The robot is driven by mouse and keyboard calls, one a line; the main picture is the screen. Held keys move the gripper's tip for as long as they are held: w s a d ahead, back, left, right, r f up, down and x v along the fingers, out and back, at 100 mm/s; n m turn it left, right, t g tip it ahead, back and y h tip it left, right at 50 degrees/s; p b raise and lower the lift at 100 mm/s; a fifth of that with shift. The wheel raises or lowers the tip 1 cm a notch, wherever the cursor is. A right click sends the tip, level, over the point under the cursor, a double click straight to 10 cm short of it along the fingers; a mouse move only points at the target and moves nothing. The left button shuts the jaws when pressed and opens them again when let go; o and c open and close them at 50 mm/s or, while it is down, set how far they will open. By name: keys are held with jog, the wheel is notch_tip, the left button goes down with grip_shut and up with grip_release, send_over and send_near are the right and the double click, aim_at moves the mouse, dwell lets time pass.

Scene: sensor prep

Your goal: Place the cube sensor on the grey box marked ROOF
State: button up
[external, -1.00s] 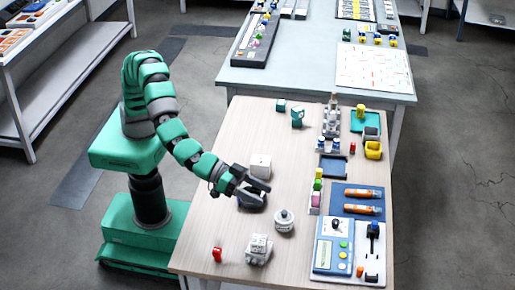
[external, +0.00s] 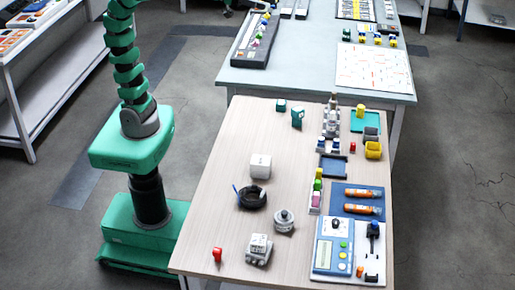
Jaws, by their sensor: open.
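A plain white cube (external: 260,167) stands on the wooden table, left of its middle. A small grey box (external: 258,255) with a white block on top (external: 259,243) sits near the table's front edge. No ROOF lettering is readable at this size, and I cannot tell for sure which block is the cube sensor. My gripper (external: 228,12) shows only as a small dark part at the top edge, far above and behind the table. It is open, away from all these things, and most of its wrist is out of frame.
A black cable coil (external: 252,198) lies in front of the white cube. A round grey sensor (external: 284,221) and a red piece (external: 217,254) are nearby. Trays, orange tubes (external: 363,194) and a control panel (external: 333,246) fill the right side.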

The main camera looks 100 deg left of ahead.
jog(key=s+a+r+n+y, duration=0.1)
jog(key=s+a+y, duration=0.3)
jog(key=s+a, duration=0.4)
jog(key=a, duration=0.3)
jog(key=shift+a+r+n+y, duration=0.2)
jog(key=shift+n+y, duration=0.1)
jog(key=shift+n, duration=0.1)
